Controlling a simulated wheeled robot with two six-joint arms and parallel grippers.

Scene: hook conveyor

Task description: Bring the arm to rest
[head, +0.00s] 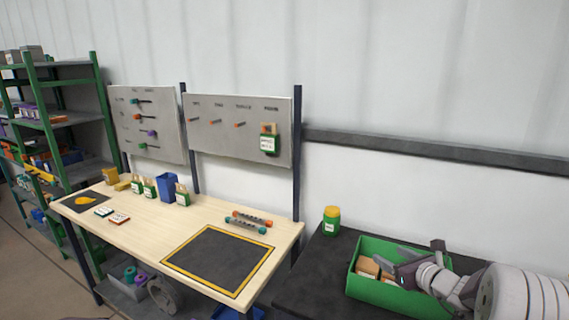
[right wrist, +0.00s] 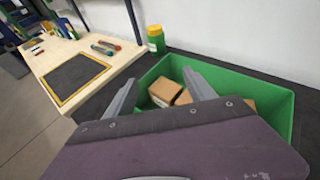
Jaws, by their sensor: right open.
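My right arm comes in from the right in the head view, and its gripper (head: 408,268) is over the green bin (head: 376,243). In the right wrist view the two fingers of my right gripper (right wrist: 160,92) stand wide apart with nothing between them. Behind them is the green bin (right wrist: 285,105) with several brown boxes (right wrist: 166,90) inside. I cannot tell from these views how far the fingertips are above the boxes. My left gripper does not show in either view.
The bin stands on a dark table (head: 310,275) beside a yellow-green jar (head: 331,220). To the left is a wooden workbench (head: 150,215) with a black mat (head: 215,260), tags and a blue container (head: 167,186). Pegboards (head: 215,140) stand behind it. A green shelf (head: 45,120) is at far left.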

